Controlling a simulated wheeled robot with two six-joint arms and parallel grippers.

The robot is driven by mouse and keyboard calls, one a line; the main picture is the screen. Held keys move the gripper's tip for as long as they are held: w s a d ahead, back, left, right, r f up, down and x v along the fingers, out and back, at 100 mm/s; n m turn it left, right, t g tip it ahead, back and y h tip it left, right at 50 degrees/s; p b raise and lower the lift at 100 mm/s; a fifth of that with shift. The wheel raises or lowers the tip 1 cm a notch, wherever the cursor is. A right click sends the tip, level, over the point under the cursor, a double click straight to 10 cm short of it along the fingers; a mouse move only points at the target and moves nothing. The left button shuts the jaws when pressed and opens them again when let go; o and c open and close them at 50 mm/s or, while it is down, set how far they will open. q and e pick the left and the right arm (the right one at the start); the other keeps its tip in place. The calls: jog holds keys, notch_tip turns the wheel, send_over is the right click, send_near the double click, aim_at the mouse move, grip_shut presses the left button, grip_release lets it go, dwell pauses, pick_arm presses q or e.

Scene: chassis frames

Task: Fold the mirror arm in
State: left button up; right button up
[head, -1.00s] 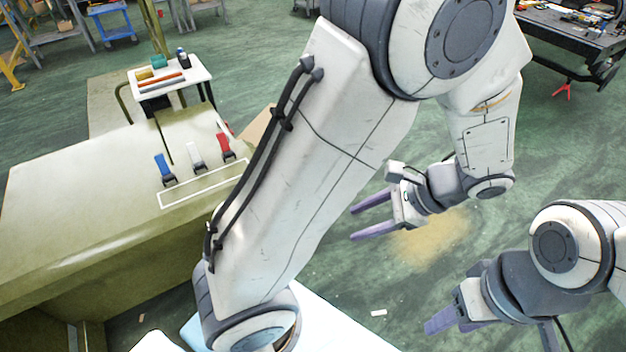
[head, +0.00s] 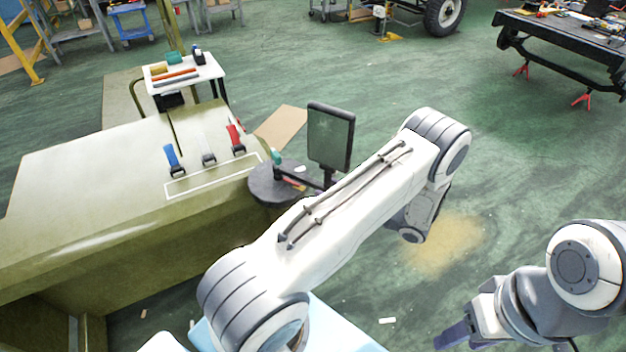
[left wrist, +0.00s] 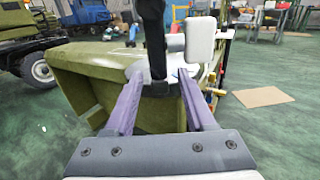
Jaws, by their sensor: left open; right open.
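The mirror (head: 331,137) is a dark upright rectangular plate in a black frame, right of the olive body (head: 110,190) in the head view. Its black mirror arm (head: 318,182) runs low from a round dark mount (head: 268,186) to the plate, partly hidden by my left arm. In the left wrist view, the open purple fingers of my left gripper (left wrist: 160,84) point at a dark upright piece (left wrist: 152,40), apparently the mirror seen edge-on. I cannot tell whether they touch. My left gripper is hidden in the head view. My right gripper (head: 456,336) is open at the lower right, away from the mirror.
A cardboard sheet (head: 283,128) lies on the green floor. A black workbench (head: 560,40) is at the far right. The floor right of the mirror is clear.

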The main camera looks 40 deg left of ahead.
aim_at(313, 181)
pick_arm(q)
jog(key=a, duration=0.3)
jog(key=a+p, duration=0.1)
jog(key=a, duration=0.1)
jog(key=shift+s+a, duration=0.2)
jog(key=shift+s, duration=0.15)
grip_shut()
dwell(1.1)
